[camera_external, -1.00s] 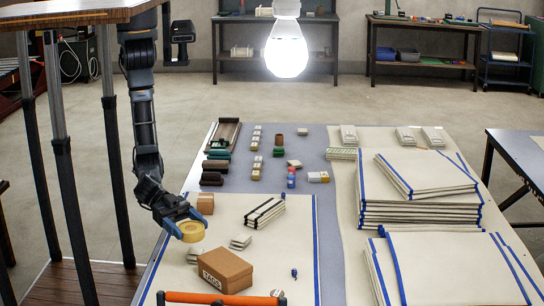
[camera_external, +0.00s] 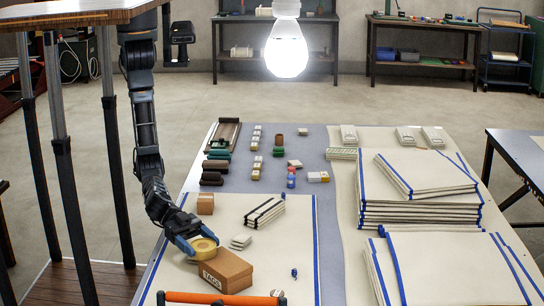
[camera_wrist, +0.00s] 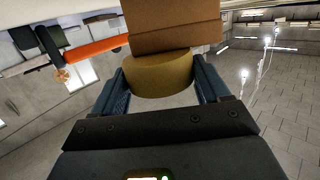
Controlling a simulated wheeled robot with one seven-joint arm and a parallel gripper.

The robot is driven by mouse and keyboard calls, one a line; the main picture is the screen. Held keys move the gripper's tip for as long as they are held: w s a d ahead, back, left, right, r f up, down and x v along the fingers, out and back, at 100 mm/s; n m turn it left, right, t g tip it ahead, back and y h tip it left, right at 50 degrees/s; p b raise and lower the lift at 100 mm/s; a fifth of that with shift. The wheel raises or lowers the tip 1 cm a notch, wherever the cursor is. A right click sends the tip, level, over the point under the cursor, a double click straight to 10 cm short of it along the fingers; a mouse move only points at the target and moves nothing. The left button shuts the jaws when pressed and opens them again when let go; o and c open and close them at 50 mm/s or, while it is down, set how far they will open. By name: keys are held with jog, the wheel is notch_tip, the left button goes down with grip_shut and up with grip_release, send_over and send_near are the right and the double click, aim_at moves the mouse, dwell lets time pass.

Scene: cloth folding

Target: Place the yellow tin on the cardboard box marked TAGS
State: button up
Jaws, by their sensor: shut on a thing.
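The yellow tin (camera_external: 203,247) is round and squat. My gripper (camera_external: 198,242) is shut on it, with a blue finger on either side. In the wrist view the tin (camera_wrist: 158,74) sits between the two fingers (camera_wrist: 160,84). The brown cardboard box (camera_external: 232,273) marked TAGS is closed and lies on the table's near left part, its label facing the camera. The tin is at the box's back left corner and overlaps its top edge in the picture. The box (camera_wrist: 175,30) is just beyond the tin in the wrist view. I cannot tell whether they touch.
A small brown block (camera_external: 205,204) stands behind the tin. An orange bar (camera_external: 220,299) is in front.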

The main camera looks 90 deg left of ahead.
jog(key=o, duration=1.4)
jog(key=shift+f, duration=0.1)
jog(key=shift+r+p, duration=0.3)
jog(key=shift+p, duration=0.05)
jog(key=v, duration=1.2)
jog(key=shift+f+b, duration=0.25)
jog(key=shift+b, duration=0.2)
